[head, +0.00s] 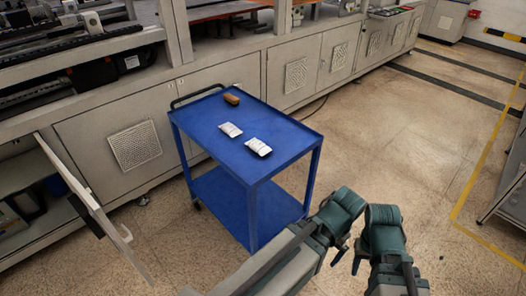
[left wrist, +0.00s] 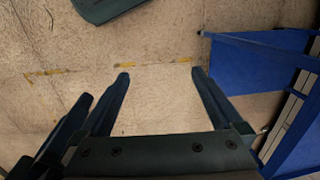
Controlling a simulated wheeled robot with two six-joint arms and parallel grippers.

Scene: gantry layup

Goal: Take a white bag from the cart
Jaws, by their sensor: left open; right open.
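Two white bags lie flat on the top shelf of the blue cart (head: 205,111): one bag (head: 230,129) near the middle, the other bag (head: 258,147) closer to the near end. The cart also shows at the right of the left wrist view (left wrist: 262,58). My right gripper (head: 349,259) is open and empty, low and to the right of the cart, apart from the bags. My left gripper (left wrist: 160,75) is open in the left wrist view, with bare floor between its fingers. In the head view its fingers are hard to make out.
A small brown object (head: 232,99) sits on the cart's top near the handle. The cart stands beside a long grey machine cabinet (head: 215,70). An open cabinet door (head: 85,200) juts out at left. Floor right of the cart (head: 400,130) is clear.

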